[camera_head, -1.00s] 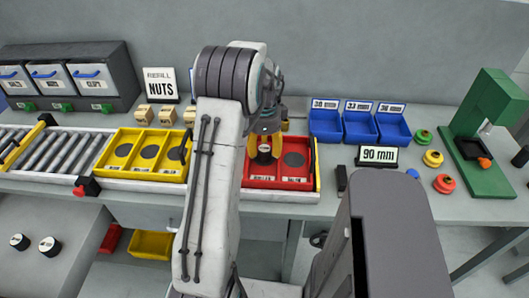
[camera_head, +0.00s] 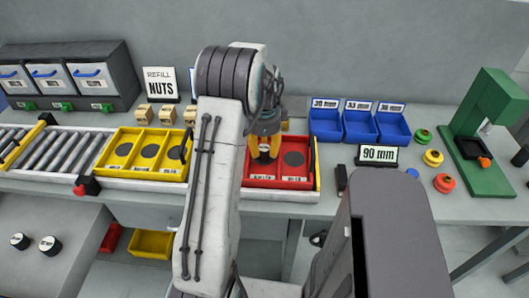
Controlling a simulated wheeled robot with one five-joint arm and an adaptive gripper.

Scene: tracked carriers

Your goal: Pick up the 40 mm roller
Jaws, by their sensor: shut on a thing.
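My gripper (camera_head: 264,152), with yellow fingers, is over the left compartment of the red two-part tray (camera_head: 282,183) near the middle of the bench. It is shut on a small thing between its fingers. The fingers hide most of that thing, so I cannot tell its size or whether it is the 40 mm roller. The right compartment shows a dark round spot and no loose part. A sign (camera_head: 379,155) at right reads 90 mm.
A yellow three-part tray (camera_head: 115,153) stands left of my arm, beside a roller track (camera_head: 60,152). Blue bins (camera_head: 325,124) stand behind, right of the red tray. Green, yellow and red round parts (camera_head: 433,158) lie near a green press (camera_head: 492,120).

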